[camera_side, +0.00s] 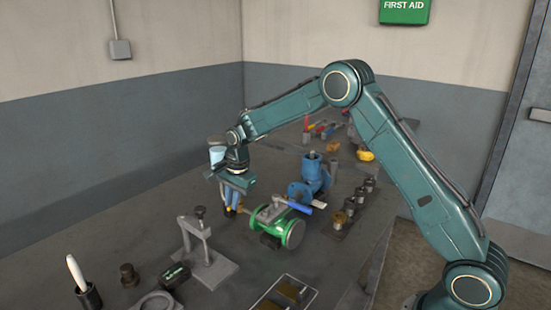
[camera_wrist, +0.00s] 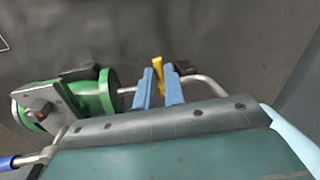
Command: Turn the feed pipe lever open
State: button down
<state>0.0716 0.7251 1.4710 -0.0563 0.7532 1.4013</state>
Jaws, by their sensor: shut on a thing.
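A green valve body (camera_side: 292,233) with flanged ends lies on the dark bench in the side view, left of my gripper in the wrist view (camera_wrist: 92,98). A lever with a blue grip (camera_side: 297,206) runs across its top. A thin bent metal pipe (camera_wrist: 208,82) shows beside the fingers in the wrist view. My gripper (camera_side: 232,208) is low over the bench, left of the green body. Its blue fingers (camera_wrist: 159,88) are shut on a narrow yellow lever-like piece (camera_wrist: 157,66), whose tip sticks out between them. The piece's lower part is hidden by my gripper.
A blue pump-like fitting (camera_side: 313,177) stands behind the green body. A row of metal fittings (camera_side: 350,203) is to its right. A grey clamp stand (camera_side: 209,264), a black device (camera_side: 174,275) and a shallow tray (camera_side: 283,296) are in front. Loose tools lie at the back.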

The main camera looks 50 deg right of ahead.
jog(key=s+d+n, duration=0.1)
jog(key=n, duration=0.4)
jog(key=s+d+n+g+y, duration=0.1)
jog(key=d+n, duration=0.1)
jog(key=n, duration=0.3)
jog(key=s+d+n+g, duration=0.1)
jog(key=n, duration=0.5)
jog(key=shift+d+y, duration=0.3)
jog(key=shift+y, duration=0.1)
jog(key=c, duration=1.5)
grip_release()
